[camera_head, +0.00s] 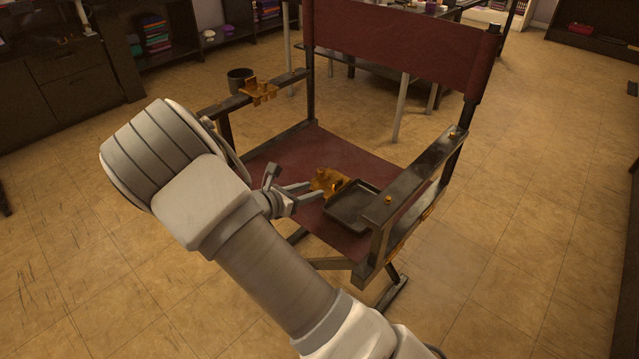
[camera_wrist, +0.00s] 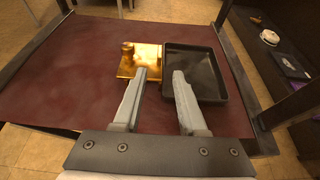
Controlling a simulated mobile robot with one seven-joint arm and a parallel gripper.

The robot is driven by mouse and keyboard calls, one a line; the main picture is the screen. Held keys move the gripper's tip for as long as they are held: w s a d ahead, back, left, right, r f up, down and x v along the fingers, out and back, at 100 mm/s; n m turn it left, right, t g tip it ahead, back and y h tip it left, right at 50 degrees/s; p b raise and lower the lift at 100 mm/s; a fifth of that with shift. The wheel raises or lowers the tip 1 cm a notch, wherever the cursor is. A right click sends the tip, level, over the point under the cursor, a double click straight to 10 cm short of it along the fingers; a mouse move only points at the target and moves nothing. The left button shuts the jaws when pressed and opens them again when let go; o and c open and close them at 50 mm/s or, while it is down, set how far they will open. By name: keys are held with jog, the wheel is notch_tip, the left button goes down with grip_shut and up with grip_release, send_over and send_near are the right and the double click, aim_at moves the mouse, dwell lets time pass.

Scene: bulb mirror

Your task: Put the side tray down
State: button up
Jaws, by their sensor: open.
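The side tray (camera_head: 352,205) is a dark, shallow, square tray with a raised rim. It lies flat, apparently on the dark red seat of the chair, just inside the right armrest. A gold bracket (camera_head: 328,181) sits along its left side. The wrist view also shows the tray (camera_wrist: 205,75) and the gold bracket (camera_wrist: 140,58) against the seat. My gripper (camera_head: 316,190) is open beside the bracket. In the wrist view, its fingertips (camera_wrist: 159,72) are apart, near the border between bracket and tray, with nothing held between them. Whether a finger touches either one is unclear.
The chair's right armrest (camera_head: 415,190) stands close beside the tray. The left armrest (camera_head: 235,102) carries a gold bracket (camera_head: 259,90) and a dark cup holder (camera_head: 240,78). The seat (camera_head: 335,150) is bare behind the tray. Open tiled floor (camera_head: 520,220) lies to the right.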

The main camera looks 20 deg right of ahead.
jog(key=s+d+r+m+g+y, duration=0.3)
jog(key=s+r+m, duration=0.4)
jog(key=s+d+r+m+g+y, duration=0.2)
jog(key=s+r+m, duration=0.5)
jog(key=s, duration=0.1)
jog(key=s+a+r+m+t+y, duration=0.1)
jog(key=s+a+r+m+y, duration=0.1)
jog(key=s+r+m, duration=0.3)
jog(key=s+a+r+m+t+y, duration=0.2)
jog(key=s+r+m+y, duration=0.2)
jog(key=s, duration=0.6)
jog(key=shift+s+a+r+m, duration=0.35)
jog(key=shift+r+m, duration=0.2)
jog(key=shift+m, duration=0.25)
jog(key=shift+r, duration=0.1)
notch_tip(320, 180, up, 21)
jog(key=p, duration=2.1)
jog(key=shift+r+p, duration=0.2)
jog(key=shift+p, duration=0.1)
